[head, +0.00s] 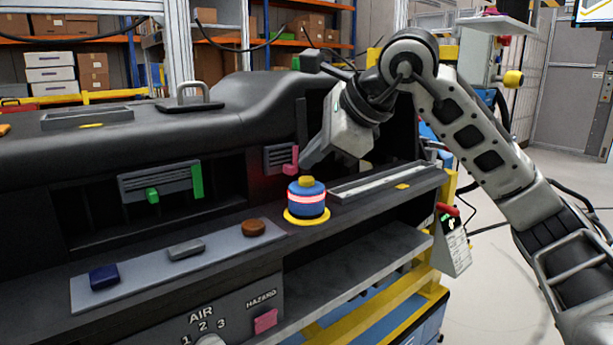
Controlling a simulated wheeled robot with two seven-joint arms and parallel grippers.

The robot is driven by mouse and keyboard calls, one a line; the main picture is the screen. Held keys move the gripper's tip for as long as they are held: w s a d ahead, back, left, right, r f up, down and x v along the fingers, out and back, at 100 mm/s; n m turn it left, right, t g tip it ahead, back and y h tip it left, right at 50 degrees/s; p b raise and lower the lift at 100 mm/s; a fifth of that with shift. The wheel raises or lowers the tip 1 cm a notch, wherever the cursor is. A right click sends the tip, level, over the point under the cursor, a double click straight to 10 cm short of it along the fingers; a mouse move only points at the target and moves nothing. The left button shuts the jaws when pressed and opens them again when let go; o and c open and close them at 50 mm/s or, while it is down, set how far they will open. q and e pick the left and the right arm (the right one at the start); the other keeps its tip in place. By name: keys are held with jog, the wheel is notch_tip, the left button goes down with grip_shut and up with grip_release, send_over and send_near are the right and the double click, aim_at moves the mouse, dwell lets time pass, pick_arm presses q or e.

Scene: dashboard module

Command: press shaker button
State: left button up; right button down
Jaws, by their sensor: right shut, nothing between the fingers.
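A blue cylinder (307,205) with a glowing red and white band stands upright on a yellow ring on the dashboard ledge. It looks like the shaker, and the small yellow cap (306,181) on its top looks like the button. My right gripper (306,163) comes in from the right, with its dark fingers shut and empty. In the picture its fingertips are just above the yellow cap. I cannot tell whether they touch it. My left gripper is not in view.
A grey strip (140,279) left of the cylinder carries a blue block (104,277), a grey block (186,248) and a brown round piece (254,228). A pink lever (291,160) sticks out from a vent close to my fingers. A long light tray (375,183) lies to the right.

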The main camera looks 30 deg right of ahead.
aim_at(313, 182)
jog(key=shift+r+p, duration=2.45)
jog(key=shift+r, duration=0.15)
jog(key=shift+f, duration=0.1)
